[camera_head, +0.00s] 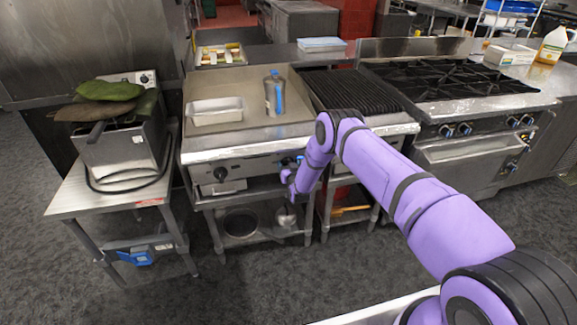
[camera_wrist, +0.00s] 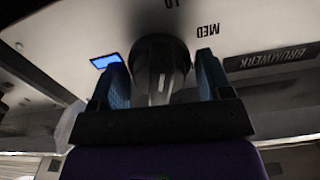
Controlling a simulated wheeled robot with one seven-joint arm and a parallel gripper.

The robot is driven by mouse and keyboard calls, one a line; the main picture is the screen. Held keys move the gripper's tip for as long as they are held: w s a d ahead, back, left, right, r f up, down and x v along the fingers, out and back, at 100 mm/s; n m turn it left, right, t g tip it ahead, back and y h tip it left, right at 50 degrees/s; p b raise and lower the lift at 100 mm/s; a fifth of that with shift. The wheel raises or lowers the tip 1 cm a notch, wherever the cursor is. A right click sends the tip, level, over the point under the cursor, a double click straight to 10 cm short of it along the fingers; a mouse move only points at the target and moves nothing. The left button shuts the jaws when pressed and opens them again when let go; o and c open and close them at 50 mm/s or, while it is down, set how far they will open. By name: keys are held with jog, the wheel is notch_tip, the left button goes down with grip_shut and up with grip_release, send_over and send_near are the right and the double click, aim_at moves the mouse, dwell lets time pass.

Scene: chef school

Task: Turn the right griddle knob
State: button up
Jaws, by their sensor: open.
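The griddle (camera_head: 235,90) has a flat metal plate and a front panel (camera_head: 255,165) with knobs. Its left knob (camera_head: 221,173) is dark and in plain view. In the wrist view, a dark knob (camera_wrist: 160,62) stands between the two blue fingers of my gripper (camera_wrist: 163,80). The fingers are apart, one on each side of the knob. I cannot tell whether either finger touches it. The panel shows "MED" and "LO" markings upside down.
A metal pan (camera_head: 214,112) and a steel jug with a blue handle (camera_head: 275,93) stand on the griddle. A grill (camera_head: 345,90) and a range (camera_head: 445,80) stand to the right. A fryer on a steel table (camera_head: 68,196) is at the left. Open floor lies in front.

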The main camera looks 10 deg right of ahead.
jog(key=c, duration=0.6)
jog(key=shift+c, duration=0.2)
jog(key=shift+m, duration=0.4)
jog(key=m, duration=0.5)
jog(key=shift+d+f, duration=0.1)
jog(key=m, duration=0.6)
jog(key=shift+f, duration=0.1)
jog(key=shift+s, duration=0.1)
jog(key=o, duration=0.6)
jog(key=shift+o, duration=0.2)
